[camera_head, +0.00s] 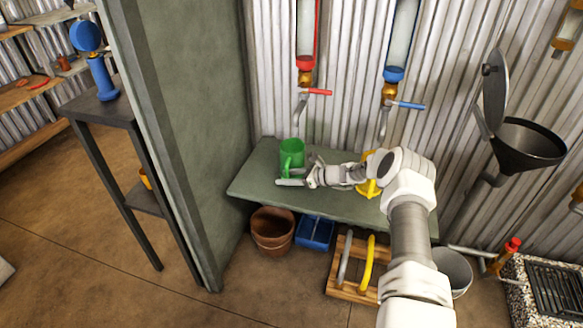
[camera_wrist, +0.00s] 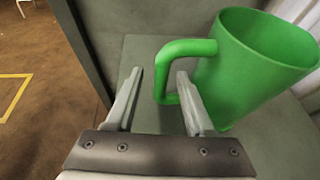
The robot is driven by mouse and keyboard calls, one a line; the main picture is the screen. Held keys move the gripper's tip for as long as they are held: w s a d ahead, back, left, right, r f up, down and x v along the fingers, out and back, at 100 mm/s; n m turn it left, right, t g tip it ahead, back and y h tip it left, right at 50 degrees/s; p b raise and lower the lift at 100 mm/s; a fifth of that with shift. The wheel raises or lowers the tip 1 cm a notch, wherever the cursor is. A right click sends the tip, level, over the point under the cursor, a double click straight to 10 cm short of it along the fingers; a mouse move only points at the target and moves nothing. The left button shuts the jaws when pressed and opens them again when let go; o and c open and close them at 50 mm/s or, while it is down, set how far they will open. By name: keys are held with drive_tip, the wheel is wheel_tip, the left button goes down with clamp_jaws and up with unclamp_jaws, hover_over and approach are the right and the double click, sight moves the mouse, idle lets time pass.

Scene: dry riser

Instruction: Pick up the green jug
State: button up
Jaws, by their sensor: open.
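The green jug (camera_head: 291,153) stands upright on the left part of the green-grey bench (camera_head: 250,180), near the partition. In the wrist view the jug (camera_wrist: 255,65) is at the upper right, with its handle (camera_wrist: 168,65) facing left. My gripper (camera_head: 287,172) is open at the jug's near side. In the wrist view its fingers (camera_wrist: 158,85) are spread, with the right fingertip close to the handle opening and the left one outside the handle. Whether a finger touches the handle cannot be told. A yellow jug (camera_head: 369,183) on the bench is partly hidden behind my arm.
A tall green partition (camera_head: 190,110) stands just left of the bench. Red (camera_head: 315,92) and blue (camera_head: 410,105) taps hang above it. A black funnel (camera_head: 525,145) is at the right.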

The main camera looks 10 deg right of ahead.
clamp_jaws()
drive_tip(key=shift+r, duration=0.1)
idle(1.2)
